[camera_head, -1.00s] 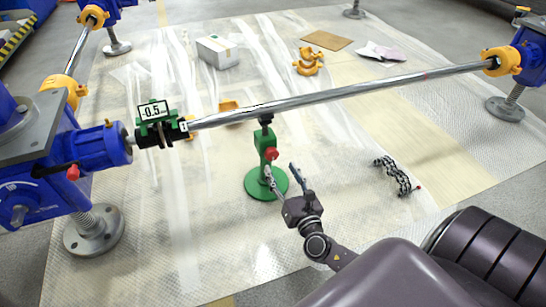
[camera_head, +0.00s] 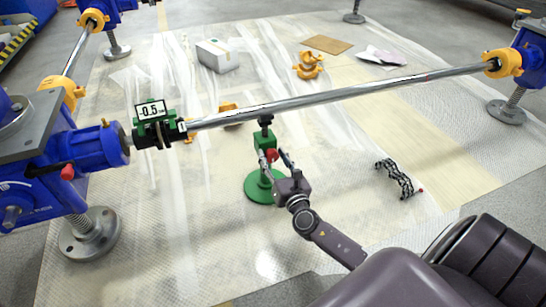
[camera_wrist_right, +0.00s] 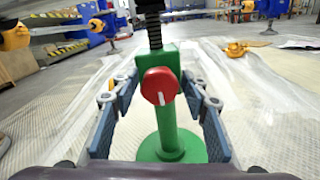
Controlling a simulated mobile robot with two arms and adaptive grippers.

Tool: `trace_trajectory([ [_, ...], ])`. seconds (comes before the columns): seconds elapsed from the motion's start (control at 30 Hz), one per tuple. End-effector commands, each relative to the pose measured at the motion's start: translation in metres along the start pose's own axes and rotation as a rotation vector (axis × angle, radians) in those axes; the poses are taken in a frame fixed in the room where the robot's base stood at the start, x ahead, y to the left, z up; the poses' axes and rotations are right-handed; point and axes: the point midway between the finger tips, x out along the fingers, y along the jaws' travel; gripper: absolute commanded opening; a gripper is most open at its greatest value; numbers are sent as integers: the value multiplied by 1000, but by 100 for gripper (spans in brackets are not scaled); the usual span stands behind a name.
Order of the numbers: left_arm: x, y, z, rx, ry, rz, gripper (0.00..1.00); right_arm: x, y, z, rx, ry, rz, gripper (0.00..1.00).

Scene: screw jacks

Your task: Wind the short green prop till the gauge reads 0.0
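The short green prop (camera_head: 260,185) stands upright on its round base under the long steel bar (camera_head: 330,97). Its black screw top meets the bar from below. A red knob (camera_wrist_right: 158,86) with a white mark sits on the front of its post. The gauge (camera_head: 150,110), in a green holder near the bar's left end, reads -0.5. My right gripper (camera_head: 274,155) is open at the prop. In the right wrist view its fingers (camera_wrist_right: 158,112) stand to either side of the knob with gaps. My left gripper is not in view.
Blue jacks with yellow clamps (camera_head: 503,61) carry the bar's ends. A black chain-like piece (camera_head: 395,178) lies right of the prop. A white box (camera_head: 217,55), yellow clamps (camera_head: 308,65) and cardboard (camera_head: 327,44) lie farther back. The sheet in front is clear.

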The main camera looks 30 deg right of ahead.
Motion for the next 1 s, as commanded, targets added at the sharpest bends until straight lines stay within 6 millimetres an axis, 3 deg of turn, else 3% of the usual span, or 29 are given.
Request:
trace_trajectory([
  [0.03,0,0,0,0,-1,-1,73,0,0,0,0,0,0,34],
  [0.27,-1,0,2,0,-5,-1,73,0,0,0,1,0,0,8],
  [0.7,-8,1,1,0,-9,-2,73,0,-1,0,107,1,0,8],
  [0.73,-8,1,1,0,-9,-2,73,0,-1,0,107,1,0,33],
  [0.9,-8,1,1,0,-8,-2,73,0,0,0,106,1,0,50],
  [1.0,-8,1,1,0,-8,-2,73,0,0,0,106,0,0,50],
])
